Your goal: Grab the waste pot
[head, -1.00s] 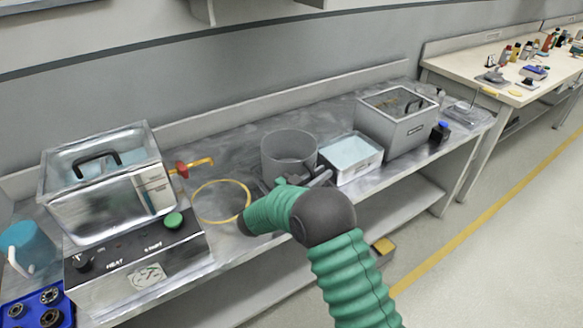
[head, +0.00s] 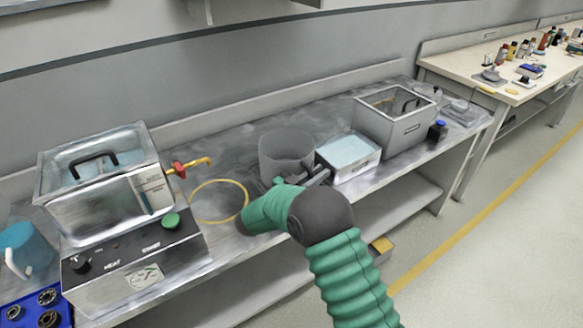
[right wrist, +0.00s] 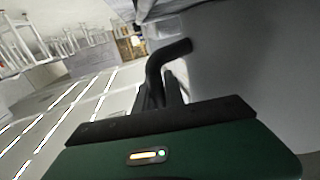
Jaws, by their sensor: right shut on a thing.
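The waste pot (head: 286,153) is a grey, open-topped round pot on the metal bench in the middle of the head view. My right gripper (head: 303,179) is at the pot's near side, with its arm coming in from below. In the right wrist view the gripper (right wrist: 168,95) is shut around a dark curved handle (right wrist: 168,52), and the pot's grey wall (right wrist: 250,60) fills the right side. The fingertips are partly hidden by the wrist in the head view. My left gripper is not in view.
A yellow ring (head: 219,201) marks the bench left of the pot. A steel heated bath (head: 105,190) with a red-handled tap (head: 180,170) stands further left.

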